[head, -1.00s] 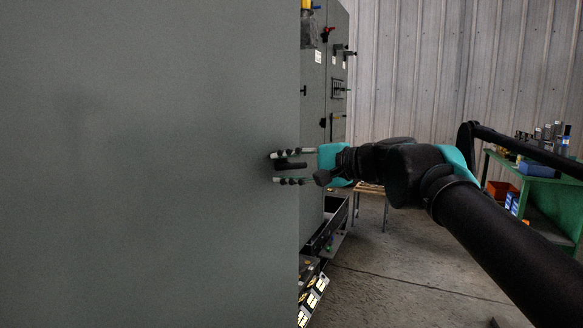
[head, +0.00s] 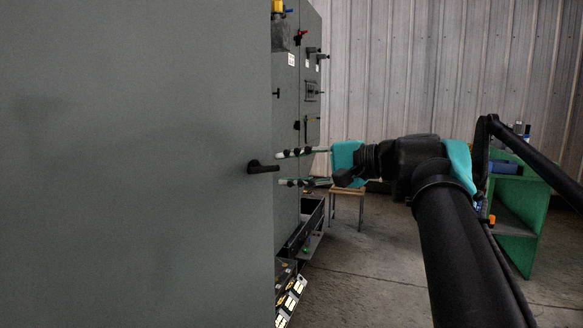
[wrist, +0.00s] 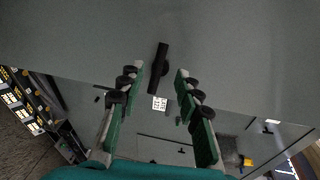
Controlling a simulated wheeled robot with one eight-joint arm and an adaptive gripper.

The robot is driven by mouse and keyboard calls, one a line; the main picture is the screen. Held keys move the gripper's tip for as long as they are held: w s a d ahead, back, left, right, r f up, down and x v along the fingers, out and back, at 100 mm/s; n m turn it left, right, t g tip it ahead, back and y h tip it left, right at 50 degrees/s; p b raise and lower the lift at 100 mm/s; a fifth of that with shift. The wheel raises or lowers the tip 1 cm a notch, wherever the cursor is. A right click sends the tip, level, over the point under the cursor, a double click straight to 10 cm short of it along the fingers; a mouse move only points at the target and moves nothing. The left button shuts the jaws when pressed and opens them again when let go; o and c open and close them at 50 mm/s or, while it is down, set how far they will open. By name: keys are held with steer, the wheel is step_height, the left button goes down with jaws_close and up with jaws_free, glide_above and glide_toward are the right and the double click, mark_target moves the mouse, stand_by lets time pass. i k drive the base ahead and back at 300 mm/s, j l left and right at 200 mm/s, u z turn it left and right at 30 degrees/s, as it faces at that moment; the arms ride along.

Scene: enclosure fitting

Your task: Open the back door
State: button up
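The door is a large flat grey panel (head: 130,170) that fills the left half of the head view. Its black lever handle (head: 262,167) sticks out near the door's right edge. In the wrist view the handle (wrist: 159,66) lies just beyond and between the fingertips. My gripper (head: 282,168) is open and empty, one finger above and one below the handle's level, with its tips to the right of the handle and apart from it. In the wrist view the gripper (wrist: 160,72) shows both fingers spread.
A grey cabinet front (head: 311,75) with switches and handles stands behind the door's edge. Open black trays (head: 306,222) jut out low beside it. A wooden stool (head: 347,192) and a green bench (head: 520,215) stand on the right. Concrete floor between is clear.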

mark_target(131, 131)
steer(key=i+l+u, duration=0.15)
steer(key=l, duration=0.15)
steer(key=i+l+u, duration=0.1)
steer(key=l, duration=0.2)
steer(key=i+l+u, duration=0.15)
steer(key=l, duration=0.15)
steer(key=i+l+u, duration=0.1)
steer(key=l, duration=0.2)
